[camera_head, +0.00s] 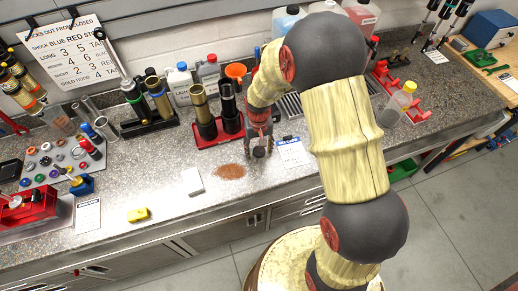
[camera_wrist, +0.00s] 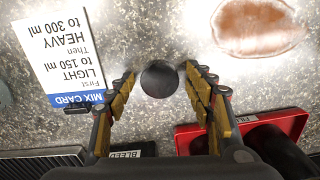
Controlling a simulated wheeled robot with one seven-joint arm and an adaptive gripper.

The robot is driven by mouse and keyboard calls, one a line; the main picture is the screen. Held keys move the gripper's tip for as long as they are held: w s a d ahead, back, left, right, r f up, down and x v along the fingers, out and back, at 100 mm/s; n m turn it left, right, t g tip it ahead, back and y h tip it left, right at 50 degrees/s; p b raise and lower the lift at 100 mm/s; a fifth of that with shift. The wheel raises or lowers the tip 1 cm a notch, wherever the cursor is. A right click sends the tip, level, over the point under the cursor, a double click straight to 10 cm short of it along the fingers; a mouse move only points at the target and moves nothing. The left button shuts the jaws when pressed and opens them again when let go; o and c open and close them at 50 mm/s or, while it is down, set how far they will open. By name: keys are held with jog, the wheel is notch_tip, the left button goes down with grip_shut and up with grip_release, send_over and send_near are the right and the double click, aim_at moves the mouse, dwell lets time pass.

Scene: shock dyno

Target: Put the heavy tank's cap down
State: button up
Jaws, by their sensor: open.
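A dark round cap (camera_wrist: 160,78) lies on the speckled counter, seen from above in the wrist view. In the head view it shows as a small dark disc (camera_head: 259,152) below my gripper. My gripper (camera_wrist: 160,85) is open, with one finger on each side of the cap and a visible gap on both sides. In the head view my gripper (camera_head: 260,140) is low over the counter, partly hidden by my own wrist. I cannot tell which container is the heavy tank.
A mix card (camera_wrist: 70,50) lies left of the cap in the wrist view. Bare counter lies in front.

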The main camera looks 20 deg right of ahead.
notch_tip(320, 180, up, 14)
jog(key=p, duration=0.2)
notch_tip(320, 180, up, 14)
jog(key=t, duration=0.3)
send_over(259, 151)
jog(key=s, duration=0.9)
jog(key=s+r+n+t, duration=0.1)
jog(key=s+r, duration=0.5)
jog(key=s, duration=0.7)
jog(key=shift+r+n+t, duration=0.3)
jog(key=shift+r+t, duration=0.1)
jog(key=shift+t, duration=0.5)
